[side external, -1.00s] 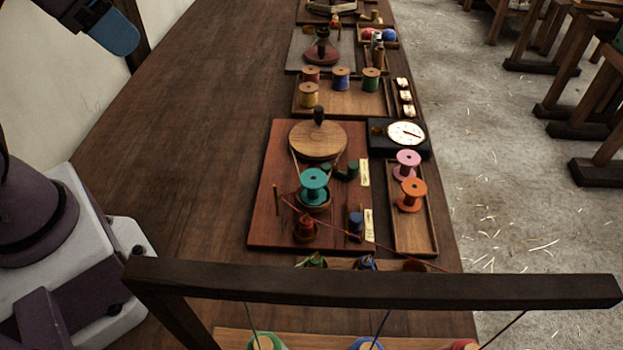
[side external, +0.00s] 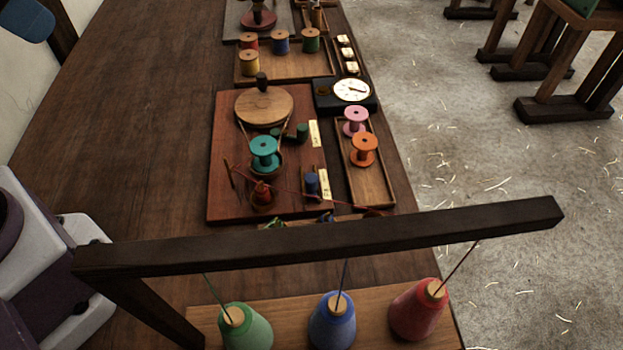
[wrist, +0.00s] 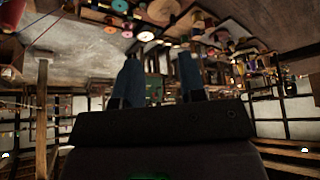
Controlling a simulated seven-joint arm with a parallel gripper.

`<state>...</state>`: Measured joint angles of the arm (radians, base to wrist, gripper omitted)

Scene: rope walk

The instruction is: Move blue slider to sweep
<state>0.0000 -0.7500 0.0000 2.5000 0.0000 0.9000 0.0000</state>
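The small blue slider (side external: 312,184) sits upright near the lower right corner of a red-brown board (side external: 223,135), beside a pale label (side external: 324,185) too small to read. A dark green slider (side external: 302,132) sits further back on the same board, near another pale label (side external: 314,133). The board also bears a round wooden wheel (side external: 264,106), a teal spool (side external: 264,149) and a red spool (side external: 263,193). My gripper (wrist: 160,78) shows in the wrist view with its two blue fingers apart and nothing between them. It is away from the board.
A dark wooden bar (side external: 320,236) crosses in front of the board, above green, blue (side external: 333,322) and red cones with threads. A red thread crosses the board's front. A tray (side external: 372,190) with pink and orange spools and a white dial (side external: 351,90) stand right.

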